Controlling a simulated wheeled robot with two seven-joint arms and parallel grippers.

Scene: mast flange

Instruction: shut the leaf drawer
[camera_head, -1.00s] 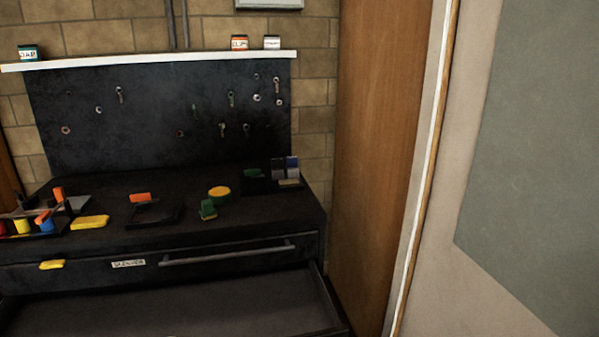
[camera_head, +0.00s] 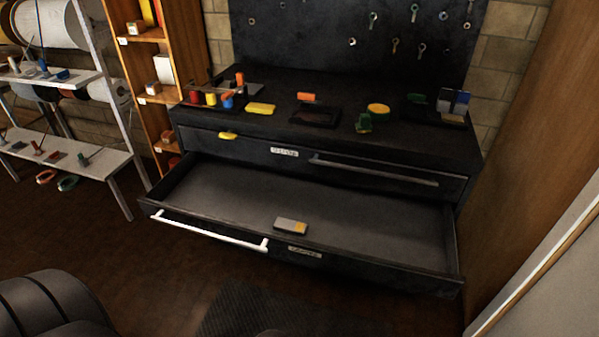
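The lower drawer (camera_head: 250,200) of the black cabinet is pulled far out, with its grey inside showing. Its front carries a white bar handle (camera_head: 208,231) on the left and a small label (camera_head: 305,253) too blurred to read. The upper drawer (camera_head: 376,183) is closed, with a dark bar handle (camera_head: 374,172) and a label (camera_head: 284,152) I cannot read. I cannot tell from the labels which is the leaf drawer. Neither gripper is in view.
The cabinet top (camera_head: 220,121) holds several small tools, blocks and coloured jars. A wooden panel (camera_head: 530,140) is close on the right. The brown floor (camera_head: 150,275) before the drawer has a dark mat (camera_head: 250,310).

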